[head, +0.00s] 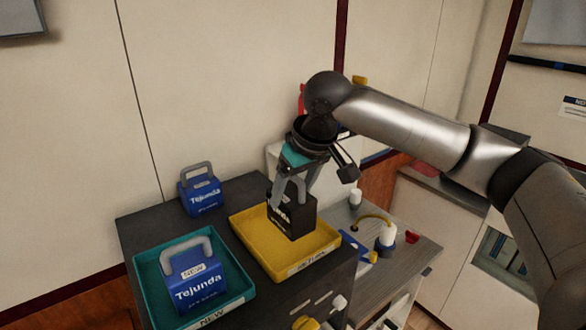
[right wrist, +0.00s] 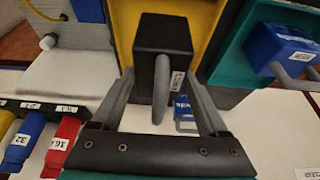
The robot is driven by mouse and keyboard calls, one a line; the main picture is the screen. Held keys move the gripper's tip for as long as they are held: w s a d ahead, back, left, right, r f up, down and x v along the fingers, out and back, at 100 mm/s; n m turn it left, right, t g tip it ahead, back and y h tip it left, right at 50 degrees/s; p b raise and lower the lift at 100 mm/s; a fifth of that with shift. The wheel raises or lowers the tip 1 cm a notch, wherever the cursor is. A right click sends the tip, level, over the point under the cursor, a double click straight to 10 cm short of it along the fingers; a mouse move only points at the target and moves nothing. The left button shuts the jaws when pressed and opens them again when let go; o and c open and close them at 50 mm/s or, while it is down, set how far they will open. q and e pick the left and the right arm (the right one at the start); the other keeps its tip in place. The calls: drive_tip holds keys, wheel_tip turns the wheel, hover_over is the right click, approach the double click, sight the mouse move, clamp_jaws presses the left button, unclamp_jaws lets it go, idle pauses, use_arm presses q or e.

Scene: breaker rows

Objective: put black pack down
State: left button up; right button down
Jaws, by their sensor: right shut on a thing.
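The black pack (head: 291,218) with its grey handle is at the yellow tray (head: 262,262), over the tray's right part. My right gripper (head: 293,190) comes down from above and is shut on the pack's handle. In the right wrist view the pack (right wrist: 163,45) and its handle (right wrist: 161,85) lie between my fingers (right wrist: 160,105), with yellow tray (right wrist: 123,30) around it. I cannot tell whether the pack's bottom touches the tray floor. My left gripper is not in view.
A teal tray (head: 150,283) labelled NEW holds a blue pack (head: 199,283) at front left. Another blue pack (head: 201,191) stands on the dark top (head: 150,222) behind it. A lower grey surface with a white-and-blue connector (head: 387,236) and yellow cable is at right.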

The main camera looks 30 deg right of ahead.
sight(304, 184)
drive_tip(key=shift+w+f, duration=0.1)
drive_tip(key=shift+f, duration=2.05)
drive_tip(key=shift+f, duration=0.1)
unclamp_jaws()
drive_tip(key=shift+s+f, duration=0.2)
drive_tip(key=shift+r, duration=0.1)
drive_tip(key=v, duration=1.2)
